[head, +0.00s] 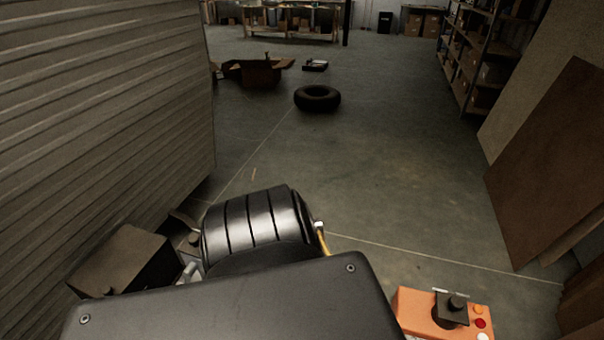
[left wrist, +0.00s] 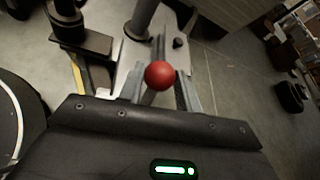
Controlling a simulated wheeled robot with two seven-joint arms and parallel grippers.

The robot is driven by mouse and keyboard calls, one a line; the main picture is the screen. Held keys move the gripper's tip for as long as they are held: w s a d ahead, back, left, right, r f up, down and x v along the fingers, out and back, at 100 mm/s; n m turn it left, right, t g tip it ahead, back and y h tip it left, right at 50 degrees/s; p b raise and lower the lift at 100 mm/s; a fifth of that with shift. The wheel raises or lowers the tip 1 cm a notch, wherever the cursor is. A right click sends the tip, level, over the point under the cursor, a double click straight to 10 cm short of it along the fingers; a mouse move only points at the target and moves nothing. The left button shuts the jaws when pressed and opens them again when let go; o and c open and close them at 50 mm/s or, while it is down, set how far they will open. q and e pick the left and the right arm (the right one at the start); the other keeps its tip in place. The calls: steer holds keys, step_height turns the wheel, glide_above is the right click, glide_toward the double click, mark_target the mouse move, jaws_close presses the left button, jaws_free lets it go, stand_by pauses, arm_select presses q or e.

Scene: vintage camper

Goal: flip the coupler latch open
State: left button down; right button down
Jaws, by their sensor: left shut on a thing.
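In the left wrist view, a round red knob (left wrist: 159,75) sits at the fingertips of my left gripper (left wrist: 161,88). The grey fingers stand on either side of it, shut on it. I take the knob to be the end of the coupler latch; its lever is mostly hidden behind it. Behind the knob is pale grey metalwork (left wrist: 126,72) with a dark upright post (left wrist: 141,20). The latch and my left gripper cannot be made out in the head view. My right gripper is in neither view.
The camper's ribbed side wall (head: 100,110) closes off the left. A dark box (head: 125,262) is beside it. A tire (head: 317,98) and an open carton (head: 255,72) lie farther off. Shelves (head: 478,60) and leaning boards (head: 545,165) line the right.

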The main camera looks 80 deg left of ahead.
arm_select(q)
steer(key=shift+w+d+f, duration=0.1)
steer(key=shift+w+d, duration=0.1)
steer(key=shift+w, duration=0.1)
steer(key=c, duration=1.3)
jaws_free()
steer(key=shift+a, duration=0.15)
steer(key=shift+s, duration=0.1)
steer(key=p+v, duration=0.1)
steer(key=v, duration=0.6)
steer(key=shift+w, duration=0.3)
